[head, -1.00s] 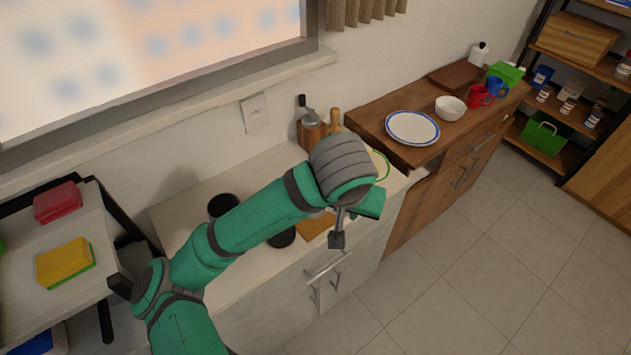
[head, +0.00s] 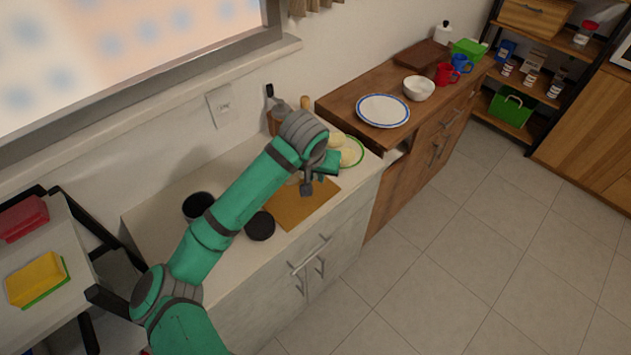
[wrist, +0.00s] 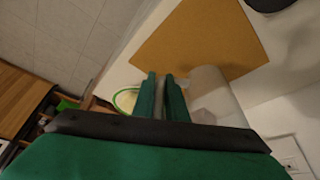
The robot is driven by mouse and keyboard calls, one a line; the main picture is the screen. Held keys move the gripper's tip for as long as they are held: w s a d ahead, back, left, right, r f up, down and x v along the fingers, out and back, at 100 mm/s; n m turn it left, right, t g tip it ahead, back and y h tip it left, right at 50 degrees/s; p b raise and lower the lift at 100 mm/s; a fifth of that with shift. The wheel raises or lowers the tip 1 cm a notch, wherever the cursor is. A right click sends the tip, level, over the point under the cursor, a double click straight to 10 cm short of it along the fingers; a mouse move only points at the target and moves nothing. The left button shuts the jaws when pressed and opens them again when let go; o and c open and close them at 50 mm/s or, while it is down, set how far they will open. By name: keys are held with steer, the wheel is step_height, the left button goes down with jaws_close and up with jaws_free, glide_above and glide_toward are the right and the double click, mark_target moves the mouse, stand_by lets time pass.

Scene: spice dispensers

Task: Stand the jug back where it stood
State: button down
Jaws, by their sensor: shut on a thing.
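The jug appears to be the pale, see-through vessel (wrist: 212,92) just right of my fingers in the wrist view. My gripper (wrist: 163,92) is shut on a part of it between the two green fingers, probably the handle. In the head view my arm hides most of the jug, and the fingertips do not show clearly. My gripper's hand is over the back of the brown mat (head: 302,208) on the pale counter. The mat also shows behind the jug in the wrist view (wrist: 195,40). I cannot tell whether the jug touches the mat or counter.
A black pot (head: 199,206) and a round dark lid or disc (head: 261,226) are left of the mat. A green-rimmed plate with pale food (head: 352,152) is close on the right. A utensil holder (head: 275,122) stands behind. The wooden cabinet (head: 330,108) begins beyond.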

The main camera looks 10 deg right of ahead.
steer(key=shift+w+f, duration=0.2)
steer(key=shift+f, duration=0.8)
steer(key=shift+w+f, duration=0.15)
steer(key=shift+f, duration=0.8)
steer(key=c, duration=1.8)
jaws_free()
steer(key=shift+f, duration=0.15)
steer(key=shift+o, duration=0.2)
